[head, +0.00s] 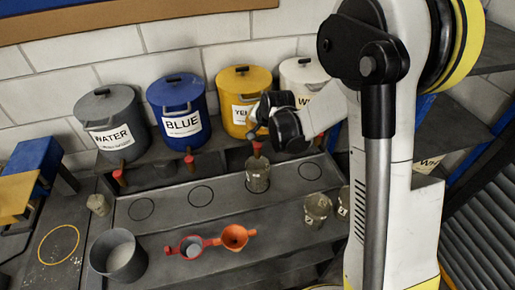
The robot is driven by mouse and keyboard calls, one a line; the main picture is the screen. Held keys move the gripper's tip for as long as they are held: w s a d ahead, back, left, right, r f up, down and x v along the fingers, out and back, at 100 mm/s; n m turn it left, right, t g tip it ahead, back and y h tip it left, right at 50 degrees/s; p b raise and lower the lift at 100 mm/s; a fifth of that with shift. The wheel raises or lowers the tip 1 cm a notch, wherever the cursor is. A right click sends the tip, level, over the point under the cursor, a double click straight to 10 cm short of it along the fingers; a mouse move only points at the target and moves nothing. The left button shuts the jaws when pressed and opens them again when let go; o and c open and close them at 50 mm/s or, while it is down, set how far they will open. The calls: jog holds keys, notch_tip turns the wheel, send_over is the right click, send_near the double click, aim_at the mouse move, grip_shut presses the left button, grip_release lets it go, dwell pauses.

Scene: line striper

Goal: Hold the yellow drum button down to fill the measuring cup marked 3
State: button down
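The yellow drum (242,84) stands on the back shelf, its label partly hidden by my gripper. Its red button and spout (257,148) show just below my gripper. My gripper (258,126) is at the drum's lower front, close above the red button. I cannot tell whether it touches the button, or whether its fingers are open or shut. A clear measuring cup (257,178) stands upright under the yellow drum's spout. Its mark is too small to read surely, and its fill cannot be told.
The grey water drum (108,122), blue drum (180,104) and white drum (300,74) share the shelf. Cups (318,209) stand right; another cup (99,204) stands left. A grey bucket (118,258), red strainer (190,247) and orange funnel (235,236) are in front. Empty circles mark the bench.

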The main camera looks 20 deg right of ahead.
aim_at(256, 143)
jog(key=shift+f+b, duration=1.55)
jog(key=shift+f, duration=0.75)
jog(key=shift+f+b, duration=0.45)
jog(key=shift+b, duration=0.15)
jog(key=shift+f+b, duration=0.4)
jog(key=shift+b, duration=0.05)
dwell(4.7)
